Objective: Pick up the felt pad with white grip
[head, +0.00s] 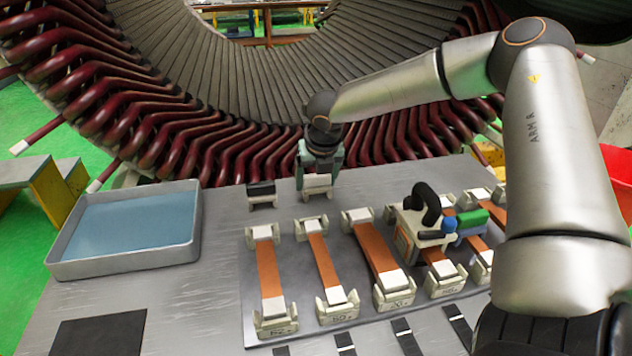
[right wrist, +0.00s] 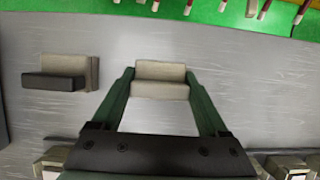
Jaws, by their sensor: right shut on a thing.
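The felt pad with white grip (head: 317,187) is at the back of the grey table in the head view. In the right wrist view the pad (right wrist: 160,80) is a pale beige block between the green fingers. My right gripper (head: 318,172) points down over it from above. Its two fingers (right wrist: 160,82) are shut on the pad's ends in the wrist view. I cannot tell whether the pad touches the table or is slightly above it. My left gripper is not in view.
A similar pad with a black grip (head: 261,193) stands just left of the held one. A blue-bottomed tray (head: 58,268) is at left. Several copper bars on pale holders (head: 276,326) fill the front. A tool (head: 412,228) stands among them. The stator (head: 60,50) rises behind the table.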

